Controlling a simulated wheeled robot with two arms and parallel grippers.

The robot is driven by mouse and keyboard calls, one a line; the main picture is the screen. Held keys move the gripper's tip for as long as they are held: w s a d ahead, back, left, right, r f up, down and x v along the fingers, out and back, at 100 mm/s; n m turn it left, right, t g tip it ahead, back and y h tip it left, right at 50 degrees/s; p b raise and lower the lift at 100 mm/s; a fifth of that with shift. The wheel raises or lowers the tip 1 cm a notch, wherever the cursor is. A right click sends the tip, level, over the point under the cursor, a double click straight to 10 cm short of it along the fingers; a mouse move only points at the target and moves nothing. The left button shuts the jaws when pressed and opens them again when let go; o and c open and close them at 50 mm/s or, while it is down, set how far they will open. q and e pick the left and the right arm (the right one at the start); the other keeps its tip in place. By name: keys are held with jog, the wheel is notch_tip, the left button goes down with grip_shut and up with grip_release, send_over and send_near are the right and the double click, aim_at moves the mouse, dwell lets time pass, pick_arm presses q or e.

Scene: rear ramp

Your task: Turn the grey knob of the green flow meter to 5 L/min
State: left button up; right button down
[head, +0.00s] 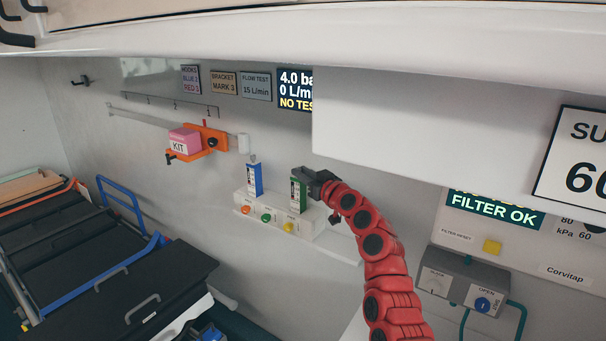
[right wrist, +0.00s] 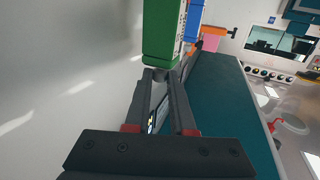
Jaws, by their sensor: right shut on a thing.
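The green flow meter (head: 299,189) stands upright on a white outlet block (head: 318,224), to the right of a blue meter. It fills the upper middle of the right wrist view (right wrist: 164,35). My right gripper (head: 317,184) is at its right side, with the red arm curving up to it. In the right wrist view the fingers (right wrist: 163,75) are shut on the small grey knob (right wrist: 160,74) at the meter's end. The knob is mostly hidden by the fingers, and its setting cannot be read. My left gripper is not in view.
The blue meter (head: 255,179) stands close by. A wall display (head: 296,90) reads 0 L/m, its right side hidden by the white cabinet (head: 400,130) overhanging my arm. An orange bracket (head: 213,139) holds a pink kit box (head: 185,139). A stretcher (head: 130,275) is at lower left.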

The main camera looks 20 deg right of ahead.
jog(key=m+g+h+b, duration=0.1)
jog(key=m+h+b, duration=0.2)
jog(key=h+b, duration=0.1)
jog(key=a+m+g+h+b, duration=0.1)
jog(key=m+h+b, duration=0.3)
jog(key=h, duration=0.2)
jog(key=a+m+g+h+b, duration=0.1)
jog(key=m+h+b, duration=0.3)
jog(key=h, duration=0.2)
jog(key=shift+w+a+g, duration=0.15)
jog(key=shift+w+g, duration=0.05)
jog(key=shift+g, duration=0.1)
jog(key=shift+m+g+h, duration=0.5)
jog(key=shift+h, duration=0.2)
dwell(0.5)
dwell(0.8)
jog(key=c, duration=0.8)
grip_release()
jog(key=shift+w+f, duration=0.1)
jog(key=shift+w, duration=0.05)
jog(key=shift+o, duration=0.2)
